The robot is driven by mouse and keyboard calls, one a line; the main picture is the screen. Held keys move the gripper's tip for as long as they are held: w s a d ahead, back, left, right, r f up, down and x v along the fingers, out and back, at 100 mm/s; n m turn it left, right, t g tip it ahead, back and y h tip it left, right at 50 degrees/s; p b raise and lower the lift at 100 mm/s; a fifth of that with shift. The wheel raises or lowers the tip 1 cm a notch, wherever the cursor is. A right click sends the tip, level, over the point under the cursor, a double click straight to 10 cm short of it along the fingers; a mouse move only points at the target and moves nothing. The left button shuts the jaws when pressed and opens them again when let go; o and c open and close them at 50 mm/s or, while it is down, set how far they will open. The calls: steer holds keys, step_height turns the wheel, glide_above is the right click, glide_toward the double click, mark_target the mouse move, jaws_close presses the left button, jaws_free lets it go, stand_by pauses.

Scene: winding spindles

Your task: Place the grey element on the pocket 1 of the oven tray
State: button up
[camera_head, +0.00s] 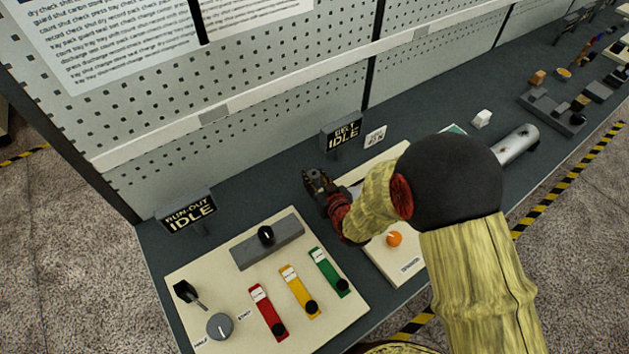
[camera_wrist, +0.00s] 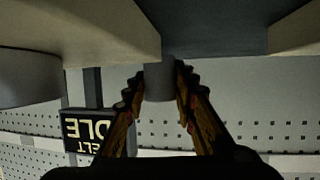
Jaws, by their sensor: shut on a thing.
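My gripper (camera_head: 318,180) reaches over the bench between two cream control panels, beside the BELT IDLE sign. In the wrist view my gripper (camera_wrist: 160,80) has its two jagged fingers closed on a short grey cylinder (camera_wrist: 159,84), which looks like the grey element. Its upper end in the picture meets a dark surface; I cannot tell whether they touch. In the head view the held piece is not clearly visible. No oven tray with a readable pocket 1 can be made out; a dark grey block (camera_head: 552,112) at the far right may be a tray, but its pockets are unclear.
The near panel (camera_head: 205,285) carries a black lever, a grey knob and red, yellow and green switches. The BELT IDLE sign (camera_head: 341,133) stands behind my gripper. A perforated wall bounds the bench.

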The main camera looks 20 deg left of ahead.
steer(key=shift+f, duration=0.55)
steer(key=shift+f, duration=0.15)
steer(key=o, duration=1.2)
steer(key=shift+c, duration=0.2)
steer(key=shift+s+d+r, duration=0.25)
steer(key=shift+r, duration=0.1)
steer(key=p+v, duration=0.2)
steer(key=v, duration=0.9)
steer(key=shift+s+d, duration=0.1)
